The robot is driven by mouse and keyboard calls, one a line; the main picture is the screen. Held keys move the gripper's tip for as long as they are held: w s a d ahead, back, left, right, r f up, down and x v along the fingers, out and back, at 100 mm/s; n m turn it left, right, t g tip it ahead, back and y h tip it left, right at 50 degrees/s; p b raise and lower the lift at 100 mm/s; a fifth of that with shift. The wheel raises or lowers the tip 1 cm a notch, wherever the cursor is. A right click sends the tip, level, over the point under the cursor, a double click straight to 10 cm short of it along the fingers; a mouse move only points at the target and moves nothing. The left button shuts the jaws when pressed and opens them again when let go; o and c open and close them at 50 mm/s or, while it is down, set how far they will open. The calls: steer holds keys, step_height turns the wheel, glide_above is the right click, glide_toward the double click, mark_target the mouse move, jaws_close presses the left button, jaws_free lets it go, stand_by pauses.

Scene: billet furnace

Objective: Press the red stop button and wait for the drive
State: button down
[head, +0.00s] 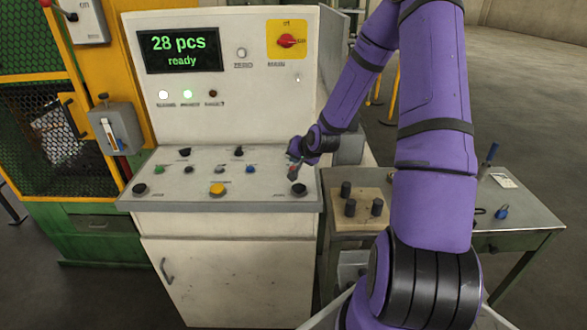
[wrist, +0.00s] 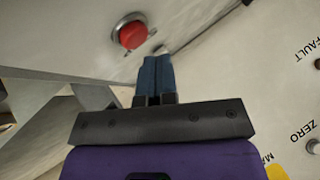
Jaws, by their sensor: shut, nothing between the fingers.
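The red stop button (head: 292,172) is at the right end of the button row on the console's sloped desk (head: 190,208). In the wrist view, the red button (wrist: 131,34) is a round cap in a pale ring, just beyond and left of the fingertips. My gripper (head: 297,162) is shut and empty, close over the button. Its blue fingers (wrist: 156,62) lie together in the wrist view. They look apart from the cap there; the exact gap cannot be told. The display (head: 180,49) reads "28 pcs ready". The white lamp (head: 163,94) and green lamp (head: 187,93) are lit; the fault lamp (head: 213,93) is dark.
Green (head: 159,169), blue (head: 249,169) and yellow (head: 217,189) buttons share the desk. A black knob (head: 298,189) sits just in front of the red button. A red switch (head: 286,41) on a yellow plate is above. A side table (head: 520,222) stands right.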

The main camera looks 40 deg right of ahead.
mark_target(295, 167)
steer(key=shift+f, duration=0.1)
stand_by(0.3)
steer(key=shift+f, duration=0.35)
steer(key=shift+f, duration=0.4)
stand_by(0.7)
steer(key=shift+r, duration=0.85)
steer(key=shift+r, duration=2.5)
